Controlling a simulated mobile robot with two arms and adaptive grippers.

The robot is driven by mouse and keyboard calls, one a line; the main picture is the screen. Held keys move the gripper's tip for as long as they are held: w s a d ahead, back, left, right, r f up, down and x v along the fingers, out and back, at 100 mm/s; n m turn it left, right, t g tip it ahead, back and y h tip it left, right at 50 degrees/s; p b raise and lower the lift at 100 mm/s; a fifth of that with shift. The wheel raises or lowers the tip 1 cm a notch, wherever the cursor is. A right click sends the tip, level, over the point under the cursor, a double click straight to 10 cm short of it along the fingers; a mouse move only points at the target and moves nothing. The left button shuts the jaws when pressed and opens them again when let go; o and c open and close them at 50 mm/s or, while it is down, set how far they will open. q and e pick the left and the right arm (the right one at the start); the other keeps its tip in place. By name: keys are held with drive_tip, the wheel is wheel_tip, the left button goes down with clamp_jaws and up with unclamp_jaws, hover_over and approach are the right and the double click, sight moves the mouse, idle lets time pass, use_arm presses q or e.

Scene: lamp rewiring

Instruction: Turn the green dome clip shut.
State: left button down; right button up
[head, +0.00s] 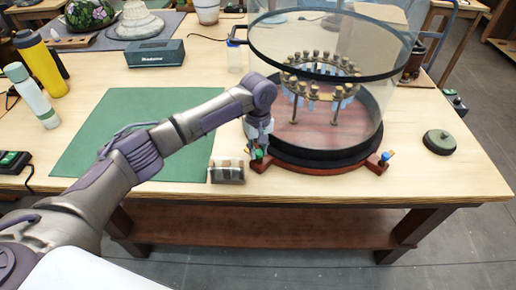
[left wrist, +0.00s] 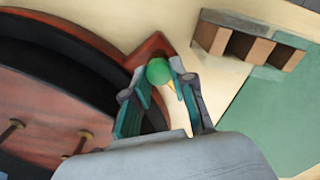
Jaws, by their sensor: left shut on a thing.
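The green dome clip (head: 258,155) sits on the front left corner of the red wooden base (head: 318,164) of the glass-walled lamp. In the left wrist view its round green top (left wrist: 158,71) shows between my fingertips, with a bit of yellow beside it. My left gripper (head: 256,149) points down onto it and is shut on it. The fingers hide part of the clip, so I cannot tell which way it is turned. A blue clip (head: 385,156) stands on the front right corner of the base. My right gripper is not in view.
A small open-sided box (head: 227,172) stands just left of the base corner, close to my gripper. A green mat (head: 130,125) lies under my left arm. A dark round piece (head: 439,142) lies at the right. The front right of the table is clear.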

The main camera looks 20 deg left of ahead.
use_arm(q)
drive_tip(key=shift+r+m+p, duration=0.2)
drive_tip(key=shift+m+p, duration=0.3)
drive_tip(key=shift+p, duration=0.25)
drive_tip(key=m+p, duration=0.2)
drive_tip(key=shift+d+p, duration=0.1)
drive_tip(key=shift+p, duration=0.2)
drive_tip(key=m+p, duration=0.3)
drive_tip(key=m, duration=0.1)
drive_tip(key=shift+m, duration=0.3)
drive_tip(key=m+p, duration=0.1)
drive_tip(key=m, duration=0.1)
drive_tip(key=m+p, duration=0.1)
drive_tip(key=m, duration=0.2)
drive_tip(key=shift+d+f, duration=0.1)
drive_tip(key=shift+d, duration=0.1)
drive_tip(key=m+p, duration=0.1)
drive_tip(key=m, duration=0.4)
drive_tip(key=c, duration=1)
unclamp_jaws()
drive_tip(key=shift+o, duration=0.2)
